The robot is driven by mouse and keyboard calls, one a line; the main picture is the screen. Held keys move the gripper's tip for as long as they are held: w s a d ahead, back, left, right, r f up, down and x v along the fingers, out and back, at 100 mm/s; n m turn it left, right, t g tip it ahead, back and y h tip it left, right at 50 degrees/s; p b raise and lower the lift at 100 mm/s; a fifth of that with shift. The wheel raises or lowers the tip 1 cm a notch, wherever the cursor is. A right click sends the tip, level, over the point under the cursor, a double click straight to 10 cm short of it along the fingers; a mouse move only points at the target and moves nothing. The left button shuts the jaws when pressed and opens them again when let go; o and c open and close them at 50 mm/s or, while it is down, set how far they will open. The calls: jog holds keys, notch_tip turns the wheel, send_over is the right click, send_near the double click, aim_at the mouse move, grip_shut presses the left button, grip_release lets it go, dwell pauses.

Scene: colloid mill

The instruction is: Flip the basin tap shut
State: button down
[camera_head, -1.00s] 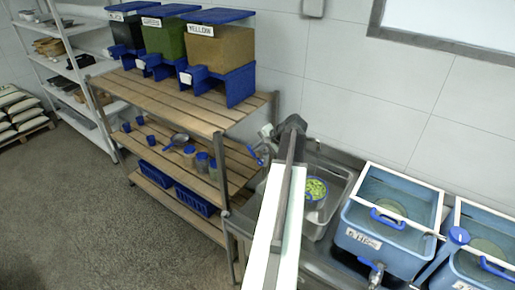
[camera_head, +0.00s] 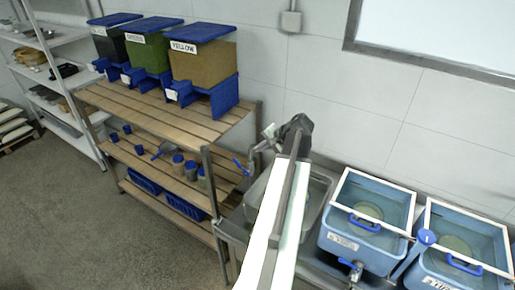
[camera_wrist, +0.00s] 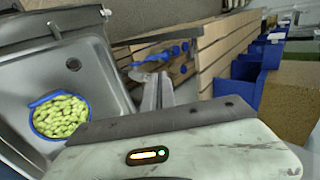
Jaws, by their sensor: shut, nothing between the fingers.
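The basin tap shows as a blue lever (camera_head: 241,167) at the left end of the steel basin (camera_head: 318,192), partly hidden by my arm. In the wrist view a blue lever (camera_wrist: 150,60) shows just beyond my gripper (camera_wrist: 159,80). My gripper is shut and empty, its fingers close to the lever; I cannot tell whether they touch it. In the head view my gripper (camera_head: 257,147) is small, left of my arm's bend. The basin (camera_wrist: 100,85) fills the left of the wrist view and holds a blue-rimmed bowl of green pieces (camera_wrist: 60,116).
A wooden shelf rack (camera_head: 165,120) stands left of the basin, with jars, cups and a pan on its middle shelf. A yellow bin (camera_head: 203,60) and others stand on top. Two blue tubs (camera_head: 365,225) stand at the right.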

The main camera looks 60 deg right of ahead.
jog(key=g+b, duration=0.3)
jog(key=b, duration=0.3)
send_near(238, 162)
jog(key=x, duration=0.6)
jog(key=shift+d+f, duration=0.2)
jog(key=shift+w, duration=0.1)
